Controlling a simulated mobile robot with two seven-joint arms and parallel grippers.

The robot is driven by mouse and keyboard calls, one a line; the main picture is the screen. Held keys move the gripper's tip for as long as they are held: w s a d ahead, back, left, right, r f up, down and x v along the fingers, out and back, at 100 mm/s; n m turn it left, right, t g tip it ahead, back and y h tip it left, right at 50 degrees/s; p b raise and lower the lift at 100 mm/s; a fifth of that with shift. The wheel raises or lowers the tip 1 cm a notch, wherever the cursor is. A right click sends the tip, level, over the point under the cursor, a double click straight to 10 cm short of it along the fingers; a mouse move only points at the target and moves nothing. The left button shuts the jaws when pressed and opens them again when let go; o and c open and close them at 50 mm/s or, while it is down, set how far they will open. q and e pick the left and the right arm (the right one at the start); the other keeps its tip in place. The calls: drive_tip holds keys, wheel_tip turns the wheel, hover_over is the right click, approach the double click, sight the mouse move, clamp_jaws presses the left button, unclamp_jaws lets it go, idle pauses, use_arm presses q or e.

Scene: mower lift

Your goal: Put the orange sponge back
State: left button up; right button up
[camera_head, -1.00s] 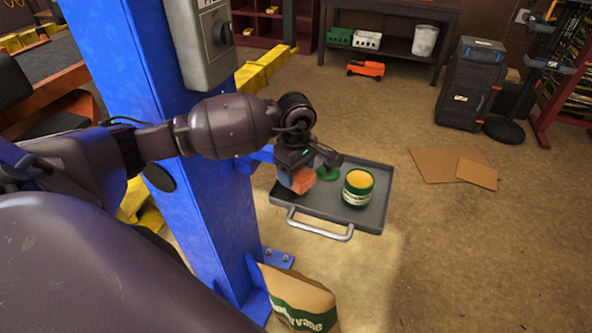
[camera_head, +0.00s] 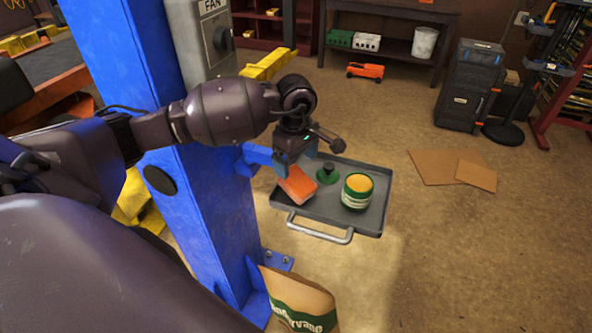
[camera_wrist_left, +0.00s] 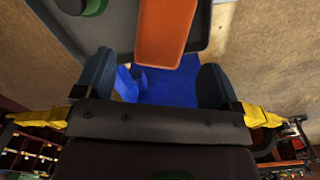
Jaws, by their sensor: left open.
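The orange sponge (camera_head: 298,186) lies in the left part of the grey tray (camera_head: 314,228), close to its left rim. My left gripper (camera_head: 292,158) is just above and behind the sponge and covers part of that rim. In the left wrist view the sponge (camera_wrist_left: 167,30) lies beyond the fingertips, and the space between the spread fingers of the gripper (camera_wrist_left: 156,75) is empty. The gripper appears apart from the sponge. My right gripper is in neither view.
A green object with a dark knob (camera_head: 327,175) and a green-and-yellow tub (camera_head: 357,191) stand on the tray. A blue post (camera_head: 200,210) rises left of it. A paper bag (camera_head: 298,300) stands below. Flat cardboard (camera_head: 447,166) lies on the open floor to the right.

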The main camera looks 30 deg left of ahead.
sight(296, 176)
use_arm(q)
wheel_tip(296, 176, up, 8)
drive_tip(key=shift+r+b, duration=0.15)
drive_tip(key=shift+b, duration=0.3)
